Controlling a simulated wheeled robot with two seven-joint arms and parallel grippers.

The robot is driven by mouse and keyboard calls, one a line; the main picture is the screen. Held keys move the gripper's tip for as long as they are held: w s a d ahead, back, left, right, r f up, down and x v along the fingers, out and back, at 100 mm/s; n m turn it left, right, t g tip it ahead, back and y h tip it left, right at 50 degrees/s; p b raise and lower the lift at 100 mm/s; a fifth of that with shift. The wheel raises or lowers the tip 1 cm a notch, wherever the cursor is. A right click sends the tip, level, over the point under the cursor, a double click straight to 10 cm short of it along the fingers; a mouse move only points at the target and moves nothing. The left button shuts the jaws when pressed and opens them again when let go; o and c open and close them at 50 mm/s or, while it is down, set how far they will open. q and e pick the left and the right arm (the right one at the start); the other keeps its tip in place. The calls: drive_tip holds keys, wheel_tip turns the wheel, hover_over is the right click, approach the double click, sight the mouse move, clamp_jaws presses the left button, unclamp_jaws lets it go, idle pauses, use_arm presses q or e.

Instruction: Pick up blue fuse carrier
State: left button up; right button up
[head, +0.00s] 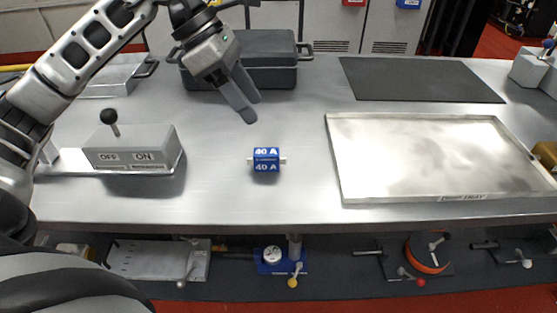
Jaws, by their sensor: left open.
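The blue fuse carrier (266,160), marked 40 A, lies on the bare metal bench near its front edge, with small pale metal ends sticking out left and right. My left gripper (250,110) is open and empty, above the bench and behind the fuse carrier, with its fingers pointing down. It does not touch the carrier. My right gripper does not show.
An OFF/ON switch box (134,148) with a black knob stands to the left. A dark grey case (270,62) is behind my gripper. A shallow metal tray (430,196) and a black mat (415,80) lie to the right. The bench around the carrier is clear.

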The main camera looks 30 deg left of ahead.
use_arm(q)
drive_tip(key=a+y, duration=0.2)
drive_tip(key=a, duration=0.2)
drive_tip(key=b, duration=0.1)
approach(265, 152)
drive_tip(key=x, duration=0.4)
drive_tip(key=shift+w+a+f, duration=0.1)
drive_tip(key=shift+w+f, duration=0.2)
drive_tip(key=shift+f, duration=0.1)
drive_tip(key=shift+s+x, duration=0.2)
drive_tip(key=shift+x, duration=2.9)
drive_tip(key=shift+c, duration=0.3)
drive_tip(key=shift+r, duration=0.1)
clamp_jaws()
